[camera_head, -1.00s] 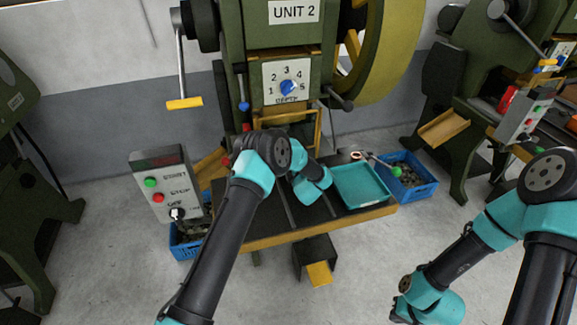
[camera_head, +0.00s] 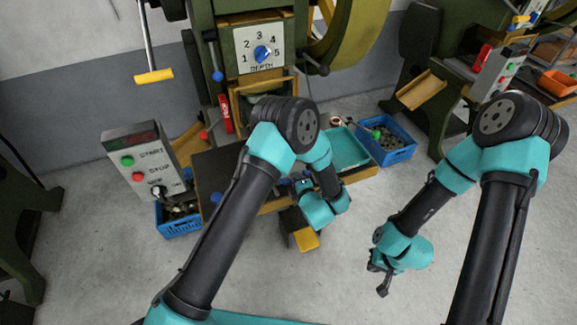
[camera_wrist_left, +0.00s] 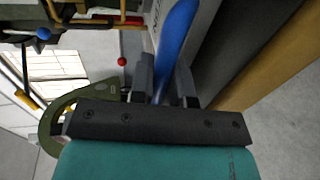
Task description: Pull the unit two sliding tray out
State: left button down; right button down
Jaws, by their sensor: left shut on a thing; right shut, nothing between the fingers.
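The unit two press stands in the middle of the head view, with its dark bed (camera_head: 222,166) edged in wood. My left gripper (camera_wrist_left: 164,78) is shut on a blue handle (camera_wrist_left: 176,35) in the left wrist view. A light grey part runs alongside the handle. In the head view my left arm hides most of the gripper and the bed's middle, at the bed's front edge. I cannot tell how far out the sliding tray is. My right gripper (camera_head: 381,281) is shut and empty, over the floor at the right, apart from the press.
A teal tray (camera_head: 346,150) lies on the bed's right side. Blue crates with metal pieces stand at the right (camera_head: 388,153) and left (camera_head: 178,226). A START/STOP control box (camera_head: 148,163) stands at the left.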

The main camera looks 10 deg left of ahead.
pick_arm(q)
jog(key=shift+f+v, duration=0.2)
jog(key=shift+v, duration=0.75)
jog(key=shift+f+v, duration=0.2)
jog(key=shift+v, duration=0.8)
jog(key=shift+s, duration=0.1)
jog(key=c, duration=1.1)
grip_release()
jog(key=v, duration=0.7)
jog(key=shift+s, duration=0.25)
jog(key=shift+d, duration=0.1)
